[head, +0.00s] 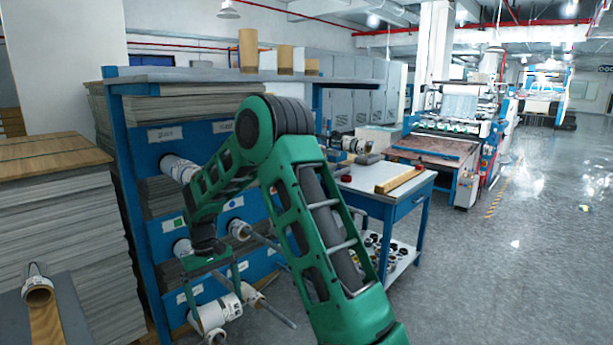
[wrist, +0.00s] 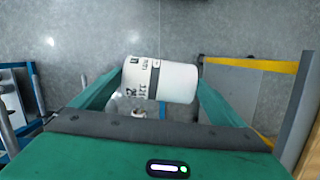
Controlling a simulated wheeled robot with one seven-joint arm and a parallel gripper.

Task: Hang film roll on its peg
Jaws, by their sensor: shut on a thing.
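My gripper (head: 216,299) is low in front of the blue rack (head: 152,235) in the head view. It is shut on a white film roll (head: 213,314) with dark printing. In the wrist view the held roll (wrist: 172,81) lies crosswise between the two green fingers, with grey floor behind it. Grey pegs stick out of the rack, among them a lower peg (head: 278,314) and a middle peg (head: 267,241).
A blue-framed worktable (head: 385,207) stands to the right of the rack. Stacked sheets (head: 62,215) fill the left side. Another roll (head: 38,289) lies on a grey-topped surface at lower left. Floor is open at right (head: 500,290).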

